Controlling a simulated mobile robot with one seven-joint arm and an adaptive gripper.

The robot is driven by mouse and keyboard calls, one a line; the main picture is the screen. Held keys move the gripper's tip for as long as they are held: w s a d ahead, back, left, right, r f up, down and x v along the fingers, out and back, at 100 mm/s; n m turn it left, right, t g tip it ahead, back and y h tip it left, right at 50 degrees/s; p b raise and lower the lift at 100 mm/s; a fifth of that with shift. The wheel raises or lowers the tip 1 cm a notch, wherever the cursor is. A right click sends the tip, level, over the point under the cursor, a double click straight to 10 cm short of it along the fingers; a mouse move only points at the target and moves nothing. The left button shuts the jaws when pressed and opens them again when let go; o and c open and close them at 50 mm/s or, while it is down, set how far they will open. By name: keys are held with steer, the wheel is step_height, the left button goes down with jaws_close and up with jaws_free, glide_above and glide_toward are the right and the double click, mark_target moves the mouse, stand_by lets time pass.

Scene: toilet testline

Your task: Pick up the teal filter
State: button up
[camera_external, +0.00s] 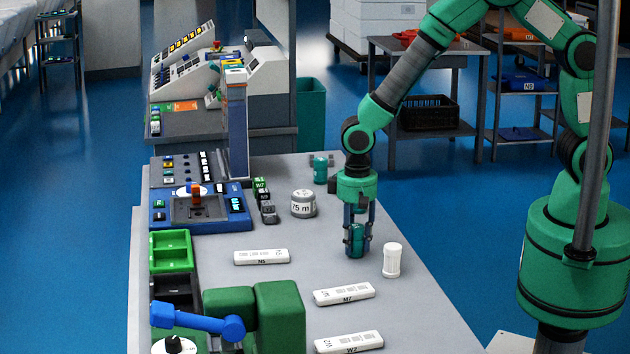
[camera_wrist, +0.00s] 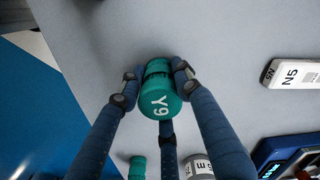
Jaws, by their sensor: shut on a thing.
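The teal filter (camera_external: 355,243) is a short cylinder between the fingers of my gripper (camera_external: 357,236), over the grey bench. In the wrist view the teal filter (camera_wrist: 159,96) shows its end marked "Y9". The fingers of my gripper (camera_wrist: 155,80) are closed against its sides. I cannot tell whether the filter touches the bench or hangs just above it. A second teal cylinder (camera_external: 320,169) stands farther back on the bench.
A white cylinder (camera_external: 392,260) stands close to the right of my gripper. A grey "75 m" drum (camera_external: 303,203) stands to the left. White labelled blocks N5 (camera_external: 262,257), M7 (camera_external: 344,294) and W7 (camera_external: 348,342) lie in front. A blue control panel (camera_external: 200,208) lines the left side.

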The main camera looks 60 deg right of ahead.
mark_target(358, 226)
steer(key=r, duration=0.1)
steer(key=r+p, duration=0.1)
steer(key=r, duration=0.1)
steer(key=shift+s+d+r, duration=0.1)
steer(key=shift+s+r, duration=0.1)
steer(key=shift+r, duration=0.1)
steer(key=s+d+p, duration=0.1)
steer(key=s+d, duration=0.1)
steer(key=s, duration=0.2)
steer(key=s+d+p, duration=0.1)
steer(key=s+d, duration=0.2)
steer(key=s, duration=0.2)
steer(key=s+d+r+p, duration=0.1)
steer(key=s+d, duration=0.2)
steer(key=s, duration=0.1)
steer(key=shift+s, duration=0.2)
steer(key=shift+w+r, duration=0.1)
steer(key=w+d+r+p, duration=0.2)
steer(key=w+d, duration=0.1)
steer(key=w, duration=0.4)
steer(key=w+d+r+p, duration=0.2)
steer(key=w+d, duration=0.1)
steer(key=w, duration=0.5)
steer(key=w+d+r+p, duration=0.2)
steer(key=w+d+p, duration=0.1)
steer(key=w, duration=0.5)
steer(key=shift+w+d+r+m, duration=0.2)
steer(key=shift+w+r+m, duration=0.1)
steer(key=shift+m, duration=0.1)
